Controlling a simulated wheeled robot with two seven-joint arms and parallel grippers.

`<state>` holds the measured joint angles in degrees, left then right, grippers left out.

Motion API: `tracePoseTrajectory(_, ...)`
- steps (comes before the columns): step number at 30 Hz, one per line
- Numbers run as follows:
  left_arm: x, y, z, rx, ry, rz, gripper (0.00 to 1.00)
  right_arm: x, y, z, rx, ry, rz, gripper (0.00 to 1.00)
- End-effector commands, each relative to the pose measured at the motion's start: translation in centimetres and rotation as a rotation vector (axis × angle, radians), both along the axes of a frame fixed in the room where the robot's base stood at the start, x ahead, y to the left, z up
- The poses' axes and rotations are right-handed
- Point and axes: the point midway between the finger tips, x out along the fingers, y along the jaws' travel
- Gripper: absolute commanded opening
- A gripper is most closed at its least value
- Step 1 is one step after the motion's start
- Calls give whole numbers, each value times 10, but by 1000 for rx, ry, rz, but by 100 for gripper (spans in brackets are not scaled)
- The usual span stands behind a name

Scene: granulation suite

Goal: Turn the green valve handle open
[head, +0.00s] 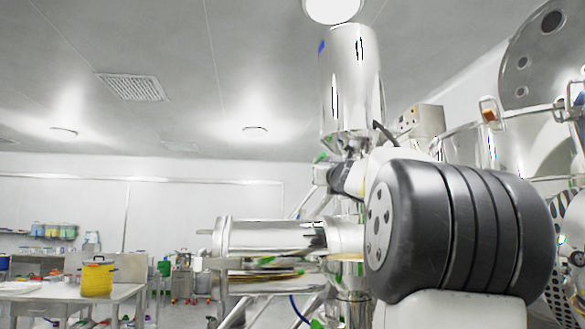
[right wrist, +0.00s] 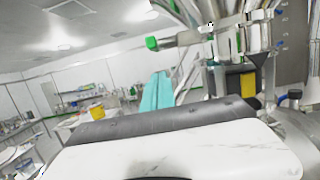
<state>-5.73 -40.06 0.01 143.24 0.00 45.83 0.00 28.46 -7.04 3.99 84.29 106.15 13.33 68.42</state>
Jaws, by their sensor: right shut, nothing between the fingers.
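A short metal handle with a green end (right wrist: 152,43) sticks out to the left from steel pipework near the top of the right wrist view. In the head view, small green parts (head: 320,157) show at the fittings below the upright steel cylinder; which one is the valve handle I cannot tell. My right arm fills the right foreground of the head view. Its gripper (head: 340,177) is at these fittings, small and partly hidden by the arm, shut and empty. Whether it touches the handle is unclear. My left gripper is out of view.
The upright steel cylinder (head: 350,85) and a horizontal steel cylinder (head: 272,237) crowd the gripper. Large steel vessels stand at right. A table with a yellow pot (head: 97,277) is at the far left. A teal object (right wrist: 156,92) is in the right wrist view.

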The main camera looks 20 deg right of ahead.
Motion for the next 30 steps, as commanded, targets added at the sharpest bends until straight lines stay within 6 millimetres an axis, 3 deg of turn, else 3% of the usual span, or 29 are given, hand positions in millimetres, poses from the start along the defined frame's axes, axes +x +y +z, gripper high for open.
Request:
tracePoseTrajectory(10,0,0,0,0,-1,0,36,-1,0,24,-2,-1,-1,0)
tracePoseTrajectory(30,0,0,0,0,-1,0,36,-1,-3,29,-1,0,-1,0)
